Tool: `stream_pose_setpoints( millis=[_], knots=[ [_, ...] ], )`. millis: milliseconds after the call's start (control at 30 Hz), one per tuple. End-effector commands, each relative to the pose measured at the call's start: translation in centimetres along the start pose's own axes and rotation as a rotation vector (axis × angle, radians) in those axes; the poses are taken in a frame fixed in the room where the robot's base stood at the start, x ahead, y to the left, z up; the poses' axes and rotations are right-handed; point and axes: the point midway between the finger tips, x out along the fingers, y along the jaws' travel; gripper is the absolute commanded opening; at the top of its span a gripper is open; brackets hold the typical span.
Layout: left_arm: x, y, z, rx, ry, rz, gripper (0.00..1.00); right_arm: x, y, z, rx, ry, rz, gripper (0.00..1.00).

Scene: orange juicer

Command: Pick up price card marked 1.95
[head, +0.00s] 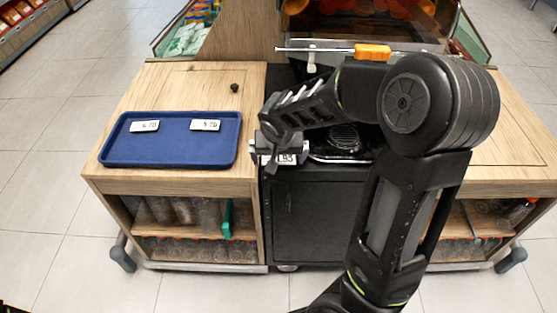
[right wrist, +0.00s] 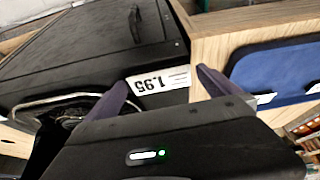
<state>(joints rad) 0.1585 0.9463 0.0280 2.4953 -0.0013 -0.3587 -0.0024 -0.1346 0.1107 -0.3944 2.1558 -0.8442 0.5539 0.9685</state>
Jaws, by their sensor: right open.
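The price card marked 1.95 (head: 286,159) is white with black print and sits at the front top edge of the black cabinet, partly covered by my gripper in the head view. In the right wrist view the card (right wrist: 160,80) lies between the two dark fingers of my right gripper (right wrist: 165,88). The fingers are apart and the gripper is open, with its fingertips around the card's ends. In the head view my right gripper (head: 270,150) is right at the card. I cannot tell whether a finger touches it. My left gripper is not in view.
A blue tray (head: 170,162) with two other price cards, one left (head: 145,126) and one right (head: 205,125), lies on the wooden counter (head: 140,95) to the left. The black cabinet (head: 312,215) stands in the middle. An orange-handled tool (head: 372,52) is behind my arm.

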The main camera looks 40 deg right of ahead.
Motion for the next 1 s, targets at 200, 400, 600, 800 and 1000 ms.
stream_pose_setpoints(
  millis=[200, 400, 600, 800, 1000],
  knots=[
    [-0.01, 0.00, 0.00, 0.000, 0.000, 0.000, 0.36, -0.02, 0.00, -0.03, 0.001, 0.000, 0.000, 1.00],
    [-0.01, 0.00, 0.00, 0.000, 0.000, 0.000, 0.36, -0.04, 0.00, -0.02, 0.001, 0.000, 0.000, 1.00],
    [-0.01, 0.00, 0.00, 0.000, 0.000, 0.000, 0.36, -0.04, -0.01, -0.02, 0.001, 0.000, 0.000, 0.95],
    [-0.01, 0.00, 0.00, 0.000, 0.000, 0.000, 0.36, -0.04, -0.01, -0.02, 0.000, 0.000, 0.000, 0.79],
    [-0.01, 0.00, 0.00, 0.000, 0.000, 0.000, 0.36, -0.04, -0.01, -0.02, 0.001, 0.000, 0.000, 0.62]
  ],
)
